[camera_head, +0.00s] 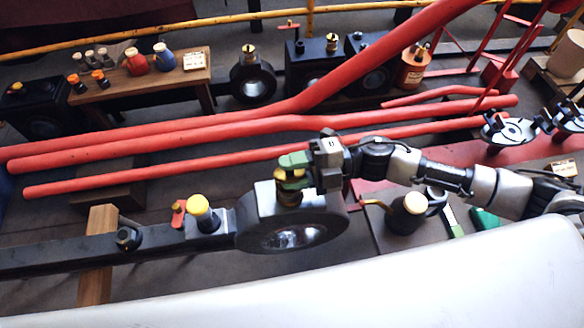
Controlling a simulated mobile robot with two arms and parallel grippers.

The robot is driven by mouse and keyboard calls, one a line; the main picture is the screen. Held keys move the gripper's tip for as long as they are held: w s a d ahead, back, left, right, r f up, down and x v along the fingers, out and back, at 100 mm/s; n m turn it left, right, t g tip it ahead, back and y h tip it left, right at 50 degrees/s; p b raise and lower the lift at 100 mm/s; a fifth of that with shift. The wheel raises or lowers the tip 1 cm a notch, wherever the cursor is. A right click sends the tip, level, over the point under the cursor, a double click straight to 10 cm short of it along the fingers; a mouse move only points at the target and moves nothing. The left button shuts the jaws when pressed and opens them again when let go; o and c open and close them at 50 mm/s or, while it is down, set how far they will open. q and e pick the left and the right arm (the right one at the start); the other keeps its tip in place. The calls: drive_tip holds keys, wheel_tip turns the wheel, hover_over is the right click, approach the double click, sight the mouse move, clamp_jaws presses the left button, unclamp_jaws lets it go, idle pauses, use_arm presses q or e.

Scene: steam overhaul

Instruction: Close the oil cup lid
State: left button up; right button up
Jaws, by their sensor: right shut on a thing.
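A brass oil cup (289,197) stands on top of a thick dark ring-shaped bearing end (248,218) on a long dark rod. My right gripper (291,172) reaches in from the right, just above the cup. Its green fingers are shut at the top of the cup, on what looks like the oil cup lid. The fingers hide most of the lid, so I cannot tell how far it is tilted. My left gripper is not in view.
Long red rods (150,150) run behind the cup. A yellow-topped fitting (200,210) and a red-handled piece (178,214) stand left of it. An oil can (408,212) stands to the right. A wooden bench (140,83) with bottles is at the back.

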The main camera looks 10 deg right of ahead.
drive_tip(key=shift+w+r, duration=0.1)
drive_tip(key=shift+r, duration=0.05)
drive_tip(key=o, duration=0.8)
drive_tip(key=shift+c, duration=0.2)
drive_tip(key=shift+f, duration=0.3)
